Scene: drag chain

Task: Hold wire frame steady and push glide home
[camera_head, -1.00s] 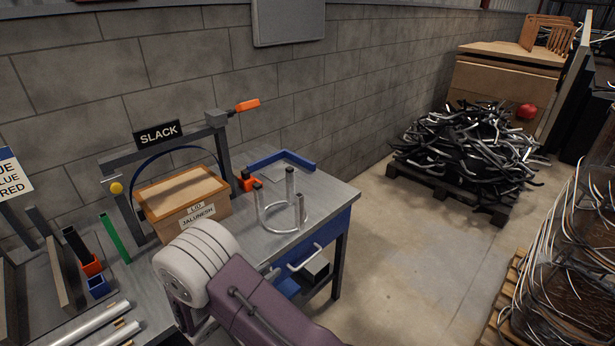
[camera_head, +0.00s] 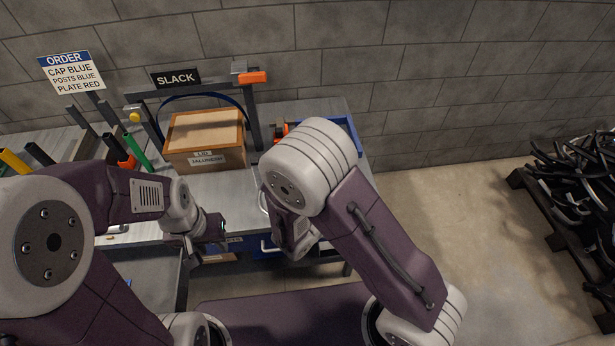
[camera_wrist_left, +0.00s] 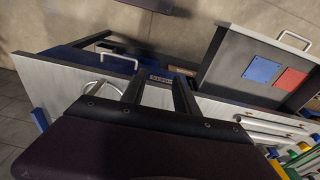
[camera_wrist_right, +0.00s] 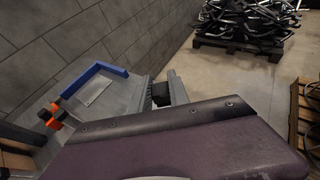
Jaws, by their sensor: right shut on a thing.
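The white wire frame (camera_head: 262,203) stands on the bench and is mostly hidden behind my right arm in the head view; a curved white wire shows in the left wrist view (camera_wrist_left: 100,86). My left gripper (camera_head: 212,245) is at the bench's front edge, left of the frame. Its two fingers are apart and nothing shows held between them in the left wrist view (camera_wrist_left: 160,92). My right gripper (camera_wrist_right: 161,90) is shut on a small black piece (camera_wrist_right: 160,94), which may be the glide. I cannot tell whether that piece touches the frame.
A wooden box (camera_head: 206,140) stands on the bench under the SLACK sign (camera_head: 176,78). A blue angled stop (camera_wrist_right: 97,72) and an orange clamp (camera_wrist_right: 50,121) sit near it. Dark tubing is piled on a pallet (camera_head: 560,243) at the right. Floor between is clear.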

